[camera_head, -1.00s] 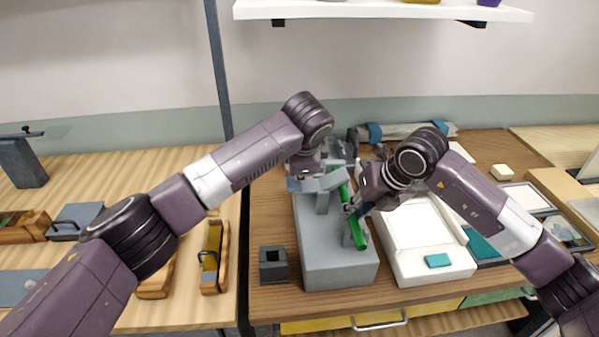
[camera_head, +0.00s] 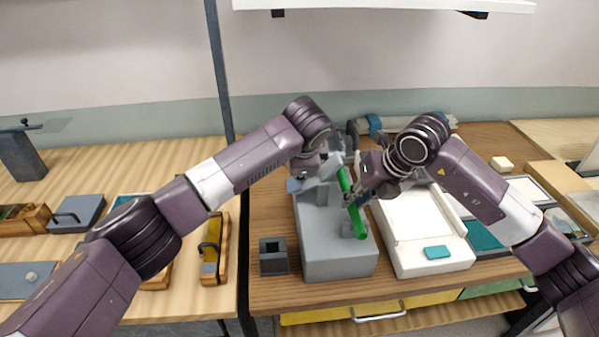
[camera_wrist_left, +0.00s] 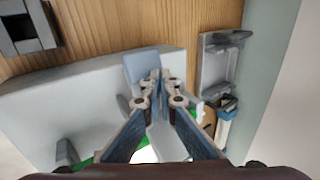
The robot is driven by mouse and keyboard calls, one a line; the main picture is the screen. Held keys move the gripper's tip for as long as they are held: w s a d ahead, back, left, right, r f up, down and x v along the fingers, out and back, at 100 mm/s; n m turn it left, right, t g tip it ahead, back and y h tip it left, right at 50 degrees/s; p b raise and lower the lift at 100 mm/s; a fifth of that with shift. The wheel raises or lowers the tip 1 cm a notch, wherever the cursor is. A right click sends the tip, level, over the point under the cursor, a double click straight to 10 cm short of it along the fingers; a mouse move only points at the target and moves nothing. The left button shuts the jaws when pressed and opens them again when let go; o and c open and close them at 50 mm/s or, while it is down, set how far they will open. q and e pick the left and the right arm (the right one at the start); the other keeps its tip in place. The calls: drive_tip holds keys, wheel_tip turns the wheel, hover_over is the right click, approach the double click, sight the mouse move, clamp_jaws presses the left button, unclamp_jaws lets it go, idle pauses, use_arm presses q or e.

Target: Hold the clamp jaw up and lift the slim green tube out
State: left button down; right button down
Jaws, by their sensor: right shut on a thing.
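The slim green tube (camera_head: 357,217) slants over the grey clamp block (camera_head: 330,262). My right gripper (camera_head: 356,198) is shut on it around its middle. A short post stands by its lower end; I cannot tell whether the tube is clear of it. The pale blue-grey clamp jaw (camera_head: 318,182) is tilted above the block. My left gripper (camera_wrist_left: 161,77) has its fingertips close together at the jaw's flat tab (camera_wrist_left: 145,63), and appears shut on it. In the head view the left fingers are mostly hidden. The tube's green also shows behind the left fingers in the left wrist view (camera_wrist_left: 97,157).
A white tray (camera_head: 440,265) with a teal piece stands right of the block. A small dark square holder (camera_head: 272,256) stands to its left. A blue-banded roll (camera_head: 385,124) lies behind. A shelf (camera_head: 385,5) hangs above. Bare wood lies in front.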

use_arm(q)
drive_tip(key=shift+f, duration=0.15)
use_arm(e)
drive_tip(key=shift+r, duration=1.05)
drive_tip(key=shift+r, duration=1.7)
use_arm(q)
drive_tip(key=shift+d, duration=0.1)
use_arm(e)
drive_tip(key=shift+w+r, duration=0.1)
drive_tip(key=shift+r, duration=2.75)
use_arm(q)
wheel_tip(320, 180, up, 11)
